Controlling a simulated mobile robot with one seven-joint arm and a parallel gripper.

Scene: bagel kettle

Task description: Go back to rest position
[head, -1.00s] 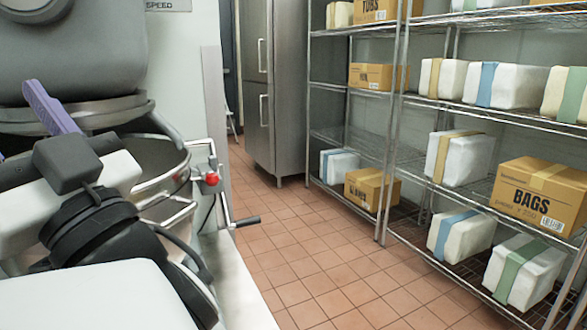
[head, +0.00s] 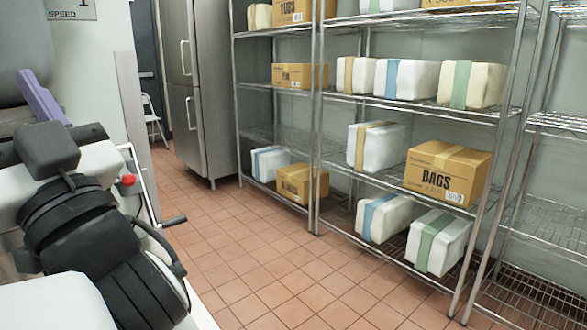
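My arm (head: 85,230), with white and black links, fills the lower left of the head view. A black block (head: 47,150) sits at its far end. A purple bar-like part (head: 40,98) slants up beyond that block; I cannot tell whether it is a finger of my gripper or a separate thing. The gripper's fingertips cannot be made out, so whether it is open or holding something is unclear.
A grey machine (head: 22,70) stands at the left edge, partly behind my arm, with a red knob (head: 128,180) and a crank handle (head: 173,221) nearby. Wire shelves (head: 450,105) with boxes and wrapped packs line the right. A steel cabinet (head: 205,90) stands behind. The tiled floor (head: 260,260) between is clear.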

